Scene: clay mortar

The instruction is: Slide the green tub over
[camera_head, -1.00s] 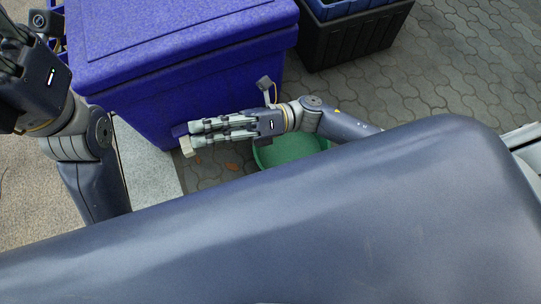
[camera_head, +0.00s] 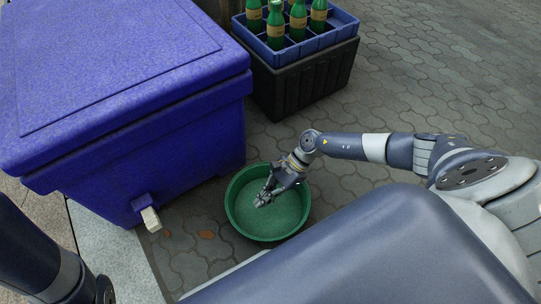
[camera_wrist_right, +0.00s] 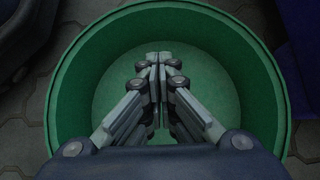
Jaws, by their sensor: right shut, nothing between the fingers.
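The green tub (camera_head: 267,229) is round and shallow and stands on the paving in the head view, to the right of the blue cooler's lower corner. It looks empty inside. My right gripper (camera_head: 262,201) is over the tub's inside, pointing down, with its fingers shut and nothing between them. In the right wrist view the tub (camera_wrist_right: 75,95) surrounds the closed fingertips (camera_wrist_right: 158,60). I cannot tell whether the fingertips touch the tub. My left gripper is outside the head view; only part of my left arm shows at the lower left.
The large blue cooler (camera_head: 130,90) with a white spout (camera_head: 151,219) stands left of the tub. A black crate (camera_head: 305,82) sits behind, with a blue crate (camera_head: 335,36) of green bottles (camera_head: 275,25) on it. Paving (camera_head: 420,95) to the right is open.

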